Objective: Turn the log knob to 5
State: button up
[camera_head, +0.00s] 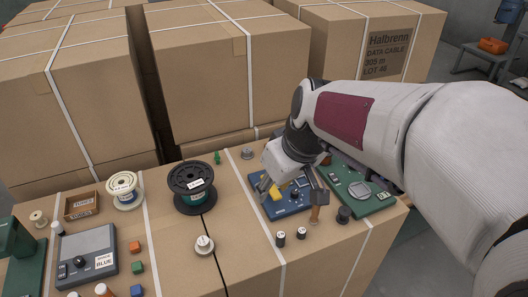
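A dark grey box (88,255) with a pale label sits at the lower left on the carton top. A small round black knob (79,262) shows on its face; any scale marks are too small to read, and I cannot tell if this is the log knob. My gripper (285,190) is at the right, low over a blue circuit board (288,206). Its fingers look spread apart, with a yellow block (275,193) on the board between or behind them. It is well away from the grey box.
A black spool (187,178), a white spool (123,184) and a small open tray (81,205) stand between the box and my gripper or behind the box. A round pale piece (204,245) lies front centre. A green board (358,190) is at right. Large cartons (215,70) rise behind.

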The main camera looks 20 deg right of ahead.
jog(key=w+d+f+n, duration=0.1)
jog(key=w+d+f, duration=0.6)
jog(key=w+d, duration=0.15)
jog(key=n, duration=0.1)
send_near(295, 191)
jog(key=shift+w+d+f+y, duration=0.15)
jog(key=shift+d+f+y, duration=0.1)
jog(key=shift+f+y, duration=0.2)
jog(key=shift+f, duration=0.1)
jog(key=shift+x, duration=3.8)
grip_shut()
